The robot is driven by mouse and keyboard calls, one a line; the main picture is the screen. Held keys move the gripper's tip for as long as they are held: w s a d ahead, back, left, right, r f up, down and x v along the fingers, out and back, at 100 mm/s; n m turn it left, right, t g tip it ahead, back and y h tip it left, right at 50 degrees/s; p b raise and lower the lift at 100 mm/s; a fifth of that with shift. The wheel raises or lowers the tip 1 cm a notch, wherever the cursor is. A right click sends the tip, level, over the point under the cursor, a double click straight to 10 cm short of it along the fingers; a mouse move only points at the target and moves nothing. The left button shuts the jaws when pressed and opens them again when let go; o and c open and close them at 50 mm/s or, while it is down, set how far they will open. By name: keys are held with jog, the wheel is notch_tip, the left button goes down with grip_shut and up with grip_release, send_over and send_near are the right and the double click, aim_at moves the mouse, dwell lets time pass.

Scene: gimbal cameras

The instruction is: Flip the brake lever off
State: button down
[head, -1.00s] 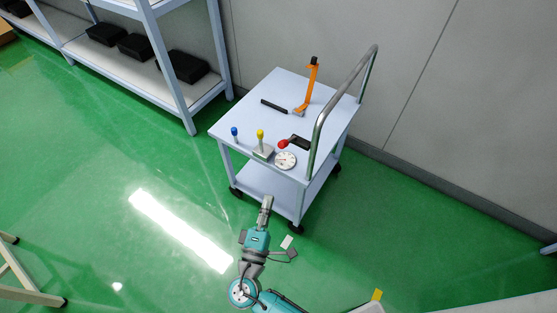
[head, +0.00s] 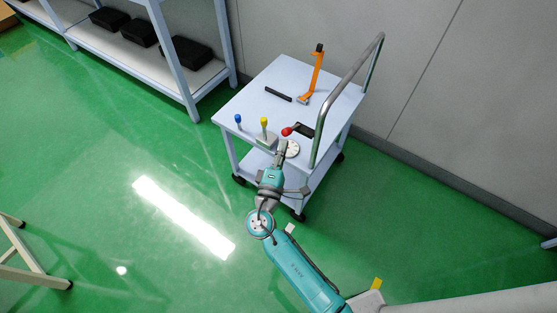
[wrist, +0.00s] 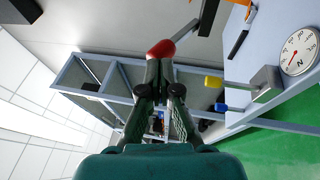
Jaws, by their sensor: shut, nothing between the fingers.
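A red-knobbed lever (head: 287,131) with a dark base stands on the cart top, near its right side. Its red knob (wrist: 161,49) shows in the wrist view just beyond my fingertips; whether they touch cannot be told. A yellow-knobbed lever (head: 264,121) and a blue-knobbed lever (head: 238,118) stand along the near edge. A tall orange lever (head: 316,72) with a black top stands at the back. No label shows which one is the brake lever. My gripper (head: 281,147) is shut and empty at the cart's near edge, beside the white dial (head: 293,149).
The cart (head: 250,95) has a metal push handle (head: 345,85) rising on its right. A black bar (head: 278,94) lies on its top. A shelf rack (head: 180,75) with black boxes stands at the left. The green floor (head: 110,150) in front is largely clear.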

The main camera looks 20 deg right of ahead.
jog(key=shift+w+d+r, duration=0.1)
jog(key=shift+w+d, duration=0.2)
jog(key=shift+w, duration=0.1)
jog(key=shift+d+r+g, duration=0.1)
jog(key=shift+r+g, duration=0.2)
